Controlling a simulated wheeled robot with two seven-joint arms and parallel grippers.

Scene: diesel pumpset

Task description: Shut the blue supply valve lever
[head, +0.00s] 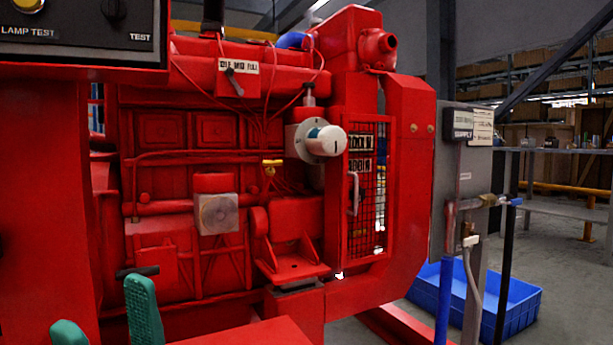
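The blue supply valve lever (515,201) shows as a small blue grip at the right end of a pale metal fitting. It sticks out to the right, roughly level. A brass valve body (488,199) sits at its left, on the side of a grey panel (470,170) with a dark label box. The lever's exact angle is hard to tell at this size.
A red engine (190,260) with a mesh guard (378,190) fills the left and middle, between gripper and valve. A blue crate (425,287) stands on the floor. Shelving is behind.

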